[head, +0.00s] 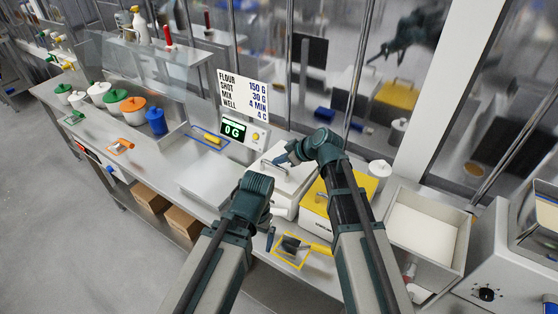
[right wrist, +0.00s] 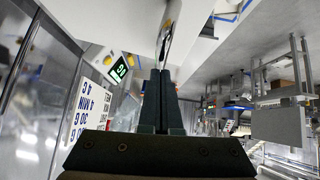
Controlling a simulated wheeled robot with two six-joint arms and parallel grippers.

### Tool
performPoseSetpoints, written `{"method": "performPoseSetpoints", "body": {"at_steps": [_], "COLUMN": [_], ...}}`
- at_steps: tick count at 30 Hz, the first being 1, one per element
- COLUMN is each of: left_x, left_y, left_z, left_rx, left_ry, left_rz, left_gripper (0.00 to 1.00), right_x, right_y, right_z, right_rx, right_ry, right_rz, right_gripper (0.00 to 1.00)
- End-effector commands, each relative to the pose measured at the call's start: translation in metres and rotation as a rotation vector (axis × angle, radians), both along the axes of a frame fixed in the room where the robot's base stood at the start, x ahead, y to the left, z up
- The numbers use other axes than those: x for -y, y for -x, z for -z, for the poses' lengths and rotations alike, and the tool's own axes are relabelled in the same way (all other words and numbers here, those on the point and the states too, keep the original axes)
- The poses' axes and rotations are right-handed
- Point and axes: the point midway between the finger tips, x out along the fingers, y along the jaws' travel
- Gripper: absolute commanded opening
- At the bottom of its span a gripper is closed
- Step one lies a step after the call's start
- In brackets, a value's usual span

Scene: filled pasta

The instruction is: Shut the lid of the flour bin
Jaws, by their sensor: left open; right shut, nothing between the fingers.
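The white bin (head: 281,208), which I take to be the flour bin, stands at the counter's middle. Its white lid (head: 291,181) lies over the top; I cannot tell whether a gap remains at the rim. My right gripper (head: 283,160) is shut and empty, close to the metal handle at the lid's far side. In the right wrist view its closed fingers (right wrist: 155,76) point at a thin metal handle (right wrist: 167,38) beside a white surface; contact is unclear. My left gripper (head: 270,240) is open and empty, low at the near side of the bin, partly hidden by its wrist.
A yellow-lidded bin (head: 316,204) stands right of the white bin. An open box with white contents (head: 465,250) is farther right. A scale display (head: 234,130) stands behind left. A dark tool (head: 292,245) lies within a yellow outline in front.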

Motion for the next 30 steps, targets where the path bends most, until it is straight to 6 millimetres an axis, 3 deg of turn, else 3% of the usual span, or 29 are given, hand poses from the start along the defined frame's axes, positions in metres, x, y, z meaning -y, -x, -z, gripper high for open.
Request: {"method": "performPoseSetpoints", "body": {"at_steps": [7,17,30], "left_x": [0.0,0.0,0.0], "left_y": [0.0,0.0,0.0], "left_z": [0.003,0.034,0.031], "left_rx": [0.0,0.0,0.0], "left_ry": [0.0,-0.001,-0.001], "left_rz": [0.0,0.007,0.007], "left_gripper": [1.0,1.0,1.0], "right_x": [-0.001,-0.008,-0.008], "right_y": [0.001,0.013,0.014], "right_z": [0.003,0.035,0.033], "right_rx": [0.0,-0.001,-0.005], "right_ry": [0.0,0.001,0.006], "right_rz": [0.0,-0.001,-0.003], "right_gripper": [0.0,0.0,0.0]}}
